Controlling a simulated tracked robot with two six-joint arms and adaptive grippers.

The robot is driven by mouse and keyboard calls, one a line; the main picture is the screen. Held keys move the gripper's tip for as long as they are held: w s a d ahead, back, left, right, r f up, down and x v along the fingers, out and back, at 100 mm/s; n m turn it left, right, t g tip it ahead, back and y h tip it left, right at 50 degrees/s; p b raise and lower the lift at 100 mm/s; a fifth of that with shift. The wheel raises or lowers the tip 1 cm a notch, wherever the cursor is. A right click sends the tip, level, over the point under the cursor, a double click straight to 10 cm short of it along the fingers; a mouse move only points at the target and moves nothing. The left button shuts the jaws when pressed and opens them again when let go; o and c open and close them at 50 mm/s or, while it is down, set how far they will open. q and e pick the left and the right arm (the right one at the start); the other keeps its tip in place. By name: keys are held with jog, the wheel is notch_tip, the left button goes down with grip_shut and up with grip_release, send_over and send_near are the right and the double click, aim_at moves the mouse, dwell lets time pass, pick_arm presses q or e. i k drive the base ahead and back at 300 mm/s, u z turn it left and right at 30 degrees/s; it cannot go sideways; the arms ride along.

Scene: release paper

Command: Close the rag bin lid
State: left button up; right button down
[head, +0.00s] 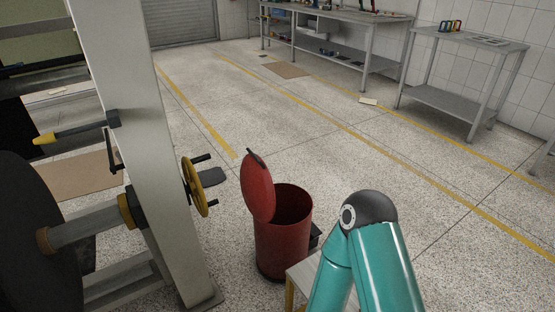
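The rag bin (283,245) is a red cylinder standing on the floor at the lower middle of the head view. Its round red lid (257,188) stands up, tilted open at the bin's left rim, with a dark tab at its top. The bin's dark inside shows through the open top. A teal arm of mine, with a dark grey joint, rises from the bottom edge just right of the bin. Neither gripper shows in the view, and I cannot see either gripper's fingers.
A machine with a pale upright post (135,130) and a yellow handwheel (195,187) stands left of the bin. A small pale stand (302,279) is at the bin's lower right. Grey workbenches (340,30) line the back. Floor beyond the bin is mostly clear.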

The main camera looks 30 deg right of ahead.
aim_at(258, 188)
jog(key=u, duration=0.15)
jog(key=i, duration=0.85)
jog(key=z, duration=0.2)
jog(key=k, duration=0.75)
jog(key=u, duration=0.25)
jog(key=i, duration=0.8)
jog(key=z, duration=0.1)
